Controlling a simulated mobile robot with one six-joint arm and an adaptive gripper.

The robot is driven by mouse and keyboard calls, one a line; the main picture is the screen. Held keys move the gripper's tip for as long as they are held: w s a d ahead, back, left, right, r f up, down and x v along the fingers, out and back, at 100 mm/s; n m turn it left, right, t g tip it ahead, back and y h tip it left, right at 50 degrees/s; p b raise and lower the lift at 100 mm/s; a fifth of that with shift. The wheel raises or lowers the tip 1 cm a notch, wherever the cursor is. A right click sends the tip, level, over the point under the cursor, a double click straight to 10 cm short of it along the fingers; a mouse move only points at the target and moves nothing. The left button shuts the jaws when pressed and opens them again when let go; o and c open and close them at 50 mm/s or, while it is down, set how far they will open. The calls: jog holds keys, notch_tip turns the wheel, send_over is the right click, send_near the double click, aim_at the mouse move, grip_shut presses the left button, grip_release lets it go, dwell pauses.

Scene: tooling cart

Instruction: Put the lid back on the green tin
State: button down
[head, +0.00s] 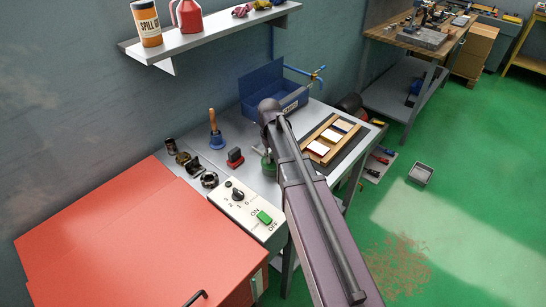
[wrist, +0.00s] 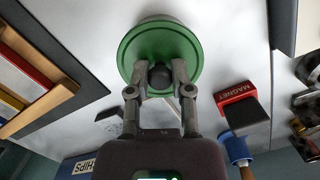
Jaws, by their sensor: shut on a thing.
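A round green lid (wrist: 160,38) with a dark knob (wrist: 160,78) fills the upper middle of the wrist view. My gripper (wrist: 160,72) is shut on the knob, one finger on each side. The body of the green tin cannot be made out below the lid in the wrist view. In the head view a small green part (head: 268,167) shows beside my arm over the grey bench; I cannot tell whether it is lid or tin. My arm hides my gripper there. Whether the lid touches the tin's rim is hidden.
A red magnet block (wrist: 237,93) and a blue bell (wrist: 237,150) with a wooden handle stand close by. A wooden frame with cards (head: 333,138) lies on the other side. A blue chips box (head: 262,88) is behind, and a switch box (head: 245,213) is in front.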

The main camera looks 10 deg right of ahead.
dwell(0.3)
jog(key=shift+c, duration=2.2)
grip_release()
jog(key=o, duration=0.4)
jog(key=shift+o, duration=0.2)
jog(key=shift+r, duration=0.1)
jog(key=shift+r+p, duration=3.4)
jog(key=shift+p, duration=0.15)
jog(key=shift+c, duration=0.2)
grip_shut()
